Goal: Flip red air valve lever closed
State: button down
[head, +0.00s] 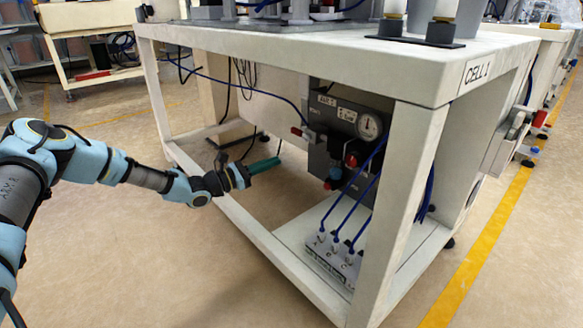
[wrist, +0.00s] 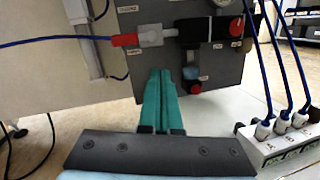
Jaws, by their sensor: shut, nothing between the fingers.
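The red lever (head: 296,131) is on the left side of the grey air panel (head: 318,165) under the bench. In the wrist view the red lever (wrist: 126,40) lies about level, left of a pale valve body (wrist: 151,36), at the end of a blue hose. My gripper (head: 277,161) has teal fingers and is below and left of the lever in the head view. In the wrist view my gripper (wrist: 163,73) shows its fingers together, empty, with tips below and right of the lever. It appears apart from the lever.
The white bench frame (head: 408,150) surrounds the panel, with a front leg to the right. A gauge (head: 369,127) and red knob (head: 351,160) are on the panel. A white block with blue hoses (head: 333,250) sits on the lower shelf.

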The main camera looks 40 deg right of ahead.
aim_at(301, 134)
jog(key=w+d+f+n+t+h+b, duration=0.2)
jog(key=w+f+n+t, duration=0.1)
jog(key=f+n+t, duration=0.1)
jog(key=shift+w+f+n, duration=0.3)
jog(key=shift+w+f, duration=0.05)
jog(key=shift+f, duration=0.2)
jog(key=d+r+b, duration=0.6)
jog(key=d, duration=0.3)
jog(key=shift+s+d+r, duration=0.2)
jog(key=shift+s+d, duration=0.1)
jog(key=shift+d, duration=0.05)
jog(key=shift+r, duration=0.1)
jog(key=shift+w+r+m, duration=0.1)
jog(key=shift+m, duration=0.4)
